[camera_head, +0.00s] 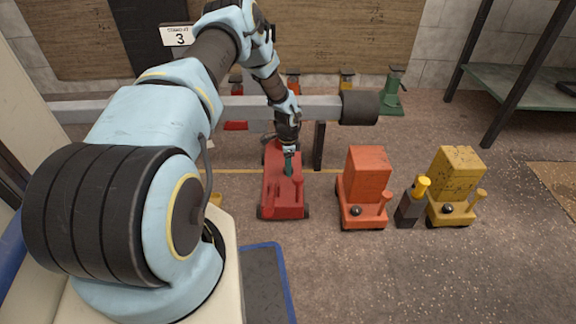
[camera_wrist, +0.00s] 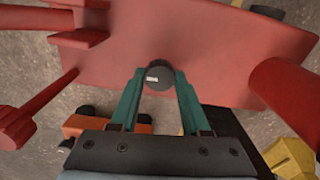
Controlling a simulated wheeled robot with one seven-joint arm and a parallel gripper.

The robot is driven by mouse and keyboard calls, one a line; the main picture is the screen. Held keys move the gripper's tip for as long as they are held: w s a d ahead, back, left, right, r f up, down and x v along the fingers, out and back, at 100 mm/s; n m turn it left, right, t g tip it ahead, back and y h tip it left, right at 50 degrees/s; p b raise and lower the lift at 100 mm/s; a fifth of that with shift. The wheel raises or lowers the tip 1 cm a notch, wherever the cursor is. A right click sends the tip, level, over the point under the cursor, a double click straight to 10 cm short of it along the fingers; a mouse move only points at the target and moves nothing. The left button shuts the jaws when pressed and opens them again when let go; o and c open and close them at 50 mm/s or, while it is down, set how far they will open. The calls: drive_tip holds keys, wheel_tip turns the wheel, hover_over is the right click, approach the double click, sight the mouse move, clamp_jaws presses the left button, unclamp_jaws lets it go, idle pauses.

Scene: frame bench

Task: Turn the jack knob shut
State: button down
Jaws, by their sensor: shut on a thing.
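The red jack (camera_head: 284,197) is a low, wheeled body on the floor in the middle of the head view. It fills much of the wrist view (camera_wrist: 220,58) from above. Its knob (camera_wrist: 157,77) is round and black with a small white mark, seen in the wrist view. My gripper (camera_head: 289,167) reaches down over the red jack. Its two teal fingers are shut on the knob, one on each side. In the head view the knob is hidden or too small to tell.
An orange wheeled jack (camera_head: 367,178) and a yellow one (camera_head: 455,180) stand to the right. A dark bottle-shaped jack with a yellow top (camera_head: 409,207) is between them. A grey beam (camera_head: 318,108) crosses behind my gripper. A green stand (camera_head: 392,95) is behind. The front-right floor is clear.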

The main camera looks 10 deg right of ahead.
drive_tip(key=shift+m, duration=0.7)
drive_tip(key=shift+c, duration=1.9)
unclamp_jaws()
drive_tip(key=shift+r, duration=0.1)
wheel_tip(320, 180, up, 11)
drive_tip(key=p, duration=0.3)
drive_tip(key=shift+f, duration=0.2)
